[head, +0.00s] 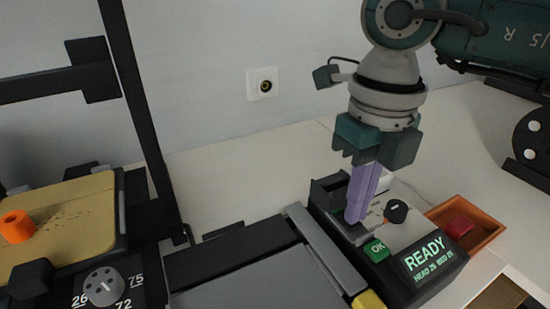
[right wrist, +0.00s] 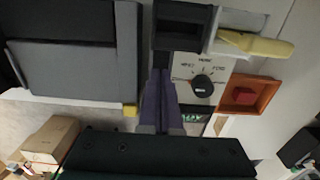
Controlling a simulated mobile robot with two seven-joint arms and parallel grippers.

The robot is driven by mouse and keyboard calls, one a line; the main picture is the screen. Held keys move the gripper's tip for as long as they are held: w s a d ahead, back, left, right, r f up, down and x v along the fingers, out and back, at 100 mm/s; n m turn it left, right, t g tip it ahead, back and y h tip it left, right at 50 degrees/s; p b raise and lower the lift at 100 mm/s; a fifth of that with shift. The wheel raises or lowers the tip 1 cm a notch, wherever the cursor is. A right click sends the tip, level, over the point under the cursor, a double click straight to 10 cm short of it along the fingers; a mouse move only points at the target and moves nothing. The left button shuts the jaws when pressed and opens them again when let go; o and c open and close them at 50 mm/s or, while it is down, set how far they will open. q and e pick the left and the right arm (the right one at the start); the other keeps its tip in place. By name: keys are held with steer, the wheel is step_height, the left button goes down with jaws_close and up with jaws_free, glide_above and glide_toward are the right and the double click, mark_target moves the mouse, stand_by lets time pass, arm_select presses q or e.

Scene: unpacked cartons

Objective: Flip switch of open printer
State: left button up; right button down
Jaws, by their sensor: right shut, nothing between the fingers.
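A black open-frame printer (head: 128,88) stands at the left, with a gold plate (head: 70,222) bearing an orange part (head: 15,226). Right of centre is a control box with a lit READY screen (head: 425,258), a green OK button (head: 376,250) and a black rotary knob (head: 396,211); the knob also shows in the right wrist view (right wrist: 203,86). I cannot tell which part is the switch. My right gripper (head: 354,217) is shut and empty, its purple fingers pointing down at the box top left of the knob. Whether they touch is unclear. My left gripper is out of view.
An orange tray (head: 483,222) holding a red block (head: 458,224) sits right of the box. A grey flat panel (head: 255,285) lies left of it. A grey dial (head: 103,287) is at the lower left. The white tabletop (head: 245,165) behind is clear.

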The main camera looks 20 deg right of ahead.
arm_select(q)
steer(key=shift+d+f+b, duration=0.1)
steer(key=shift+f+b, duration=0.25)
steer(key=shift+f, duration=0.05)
arm_select(e)
steer(key=shift+f, duration=0.5)
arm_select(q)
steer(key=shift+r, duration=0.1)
arm_select(e)
steer(key=shift+r, duration=0.1)
step_height(320, 180, up, 7)
steer(key=p, duration=0.6)
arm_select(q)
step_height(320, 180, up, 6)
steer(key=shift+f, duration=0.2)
arm_select(e)
steer(key=shift+a, duration=0.1)
